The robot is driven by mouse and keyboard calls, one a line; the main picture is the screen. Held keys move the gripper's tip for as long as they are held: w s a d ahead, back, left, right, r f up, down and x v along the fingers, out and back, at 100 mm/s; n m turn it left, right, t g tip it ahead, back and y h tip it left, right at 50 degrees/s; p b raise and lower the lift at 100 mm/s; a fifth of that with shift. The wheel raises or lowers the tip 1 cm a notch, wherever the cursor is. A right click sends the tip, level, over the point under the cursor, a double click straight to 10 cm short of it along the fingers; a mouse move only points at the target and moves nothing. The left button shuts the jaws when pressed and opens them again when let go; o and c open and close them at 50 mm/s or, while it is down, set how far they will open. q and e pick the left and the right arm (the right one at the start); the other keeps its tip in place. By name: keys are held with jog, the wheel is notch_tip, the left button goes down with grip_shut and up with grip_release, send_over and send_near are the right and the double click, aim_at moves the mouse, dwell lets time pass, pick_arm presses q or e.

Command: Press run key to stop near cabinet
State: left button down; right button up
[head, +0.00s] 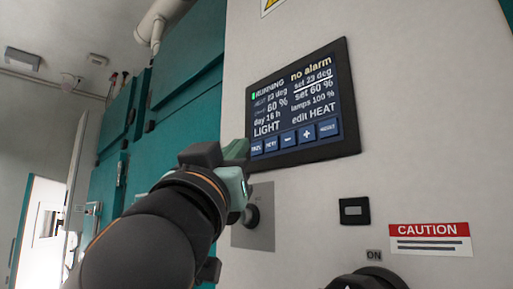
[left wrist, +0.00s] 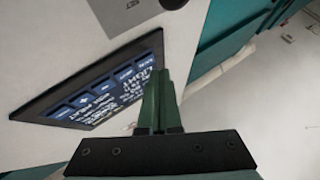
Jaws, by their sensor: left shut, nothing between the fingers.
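The near cabinet's control panel (head: 303,152) is a dark-framed screen on a pale wall. It reads RUNNING beside a green mark, with "no alarm" at the upper right. A row of blue keys runs along its bottom; the leftmost key (head: 257,148) has a label too small to read surely. My left gripper (head: 238,152) is shut and empty, its greenish tips beside the screen's lower left corner. In the left wrist view, the shut fingers (left wrist: 160,80) stand by the end of the key row on the panel (left wrist: 100,85). I cannot tell whether they touch. My right gripper is out of view.
Below the panel are a grey plate with a dark knob (head: 253,216), a small black display (head: 354,211), a red CAUTION label (head: 430,238) and a black rotary part (head: 368,279) under an ON label. Teal cabinet doors (head: 185,95) stand to the left.

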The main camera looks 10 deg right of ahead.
pick_arm(q)
jog(key=shift+w+d, duration=0.1)
jog(key=shift+w+d, duration=0.2)
jog(key=shift+d, duration=0.05)
jog(key=shift+w+d, duration=0.15)
jog(key=shift+d, duration=0.1)
dwell(0.8)
jog(key=shift+a, duration=0.1)
jog(key=shift+s+a+f, duration=0.1)
jog(key=shift+s+a, duration=0.3)
jog(key=shift+a, duration=0.1)
jog(key=shift+b, duration=0.3)
jog(key=s+a+b, duration=0.1)
jog(key=a, duration=0.1)
jog(key=s+a, duration=0.2)
jog(key=shift+b, duration=0.35)
